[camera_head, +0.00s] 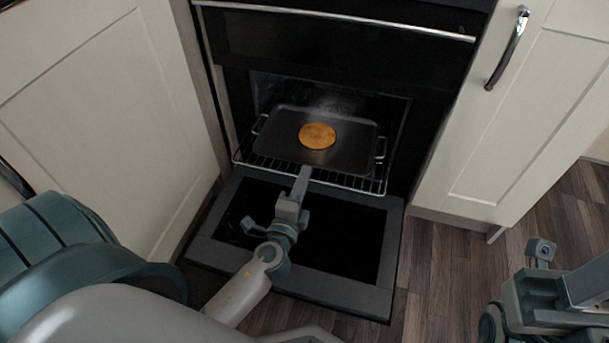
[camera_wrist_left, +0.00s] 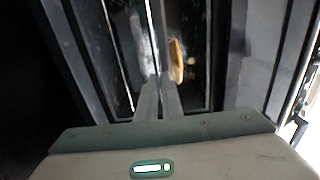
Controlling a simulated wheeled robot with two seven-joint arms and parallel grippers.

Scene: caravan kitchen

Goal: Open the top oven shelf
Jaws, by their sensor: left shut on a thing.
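The oven shelf, a wire rack (camera_head: 352,183), sticks out a little from the oven opening in the head view. A dark tray (camera_head: 270,138) with two side handles rests on it, and a round orange-brown food item (camera_head: 317,136) lies on the tray. My left gripper (camera_head: 305,170) is at the middle of the rack's front edge, shut on it. In the left wrist view its fingers (camera_wrist_left: 160,80) are close together at a thin bar, with the orange food beyond. The small contact spot is hard to see. My right gripper (camera_head: 560,295) is partly in view at the lower right, away from the oven.
The lower oven door (camera_head: 383,290) is folded down flat in front, under my left arm. Above is a closed dark door with a metal handle (camera_head: 340,20). Cream cupboards (camera_head: 105,105) flank the oven. Wooden floor (camera_head: 450,270) is clear at right.

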